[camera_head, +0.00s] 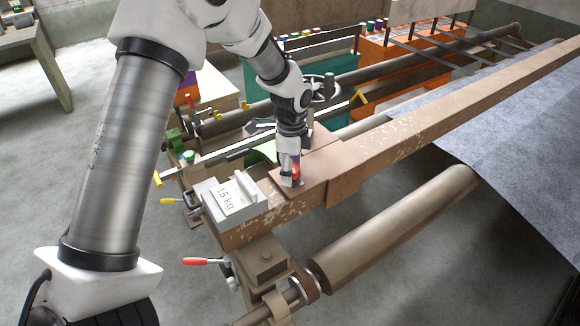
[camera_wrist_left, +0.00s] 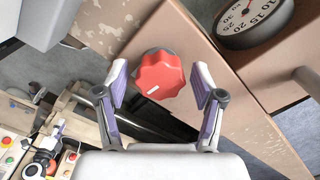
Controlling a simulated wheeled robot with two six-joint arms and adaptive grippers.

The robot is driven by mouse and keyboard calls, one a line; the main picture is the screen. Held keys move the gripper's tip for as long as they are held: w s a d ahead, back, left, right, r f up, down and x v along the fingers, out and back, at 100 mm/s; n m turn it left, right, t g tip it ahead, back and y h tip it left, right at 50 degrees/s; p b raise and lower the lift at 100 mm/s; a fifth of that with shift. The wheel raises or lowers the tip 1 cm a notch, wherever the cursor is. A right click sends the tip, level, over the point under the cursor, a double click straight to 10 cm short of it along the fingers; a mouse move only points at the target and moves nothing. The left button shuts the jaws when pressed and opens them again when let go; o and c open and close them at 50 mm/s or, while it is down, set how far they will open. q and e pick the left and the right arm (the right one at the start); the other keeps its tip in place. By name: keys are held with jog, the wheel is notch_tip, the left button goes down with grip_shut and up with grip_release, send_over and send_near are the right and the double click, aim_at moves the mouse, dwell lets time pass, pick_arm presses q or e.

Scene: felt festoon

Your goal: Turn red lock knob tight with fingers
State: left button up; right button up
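The red lock knob (camera_wrist_left: 160,76) is round with a scalloped edge and a short white mark. It sits on the brown beam block and shows in the wrist view between my left gripper's two fingers. In the head view a small red part of the knob (camera_head: 296,171) shows beside the fingers. My left gripper (camera_head: 290,172) points down at it. The fingers are spread, with a visible gap on each side of the knob. My right gripper is in neither view.
A dial gauge (camera_wrist_left: 254,18) is close by at upper right in the wrist view. A red-handled lever (camera_head: 205,262) and a large roller (camera_head: 395,228) are in front. Grey felt (camera_head: 510,125) lies to the right.

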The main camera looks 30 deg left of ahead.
pick_arm(q)
jog(key=shift+w+d, duration=0.15)
jog(key=shift+d, duration=0.05)
jog(key=shift+a+r, duration=0.1)
jog(key=shift+r, duration=0.25)
notch_tip(320, 180, up, 11)
jog(key=shift+r, duration=0.15)
dwell(0.3)
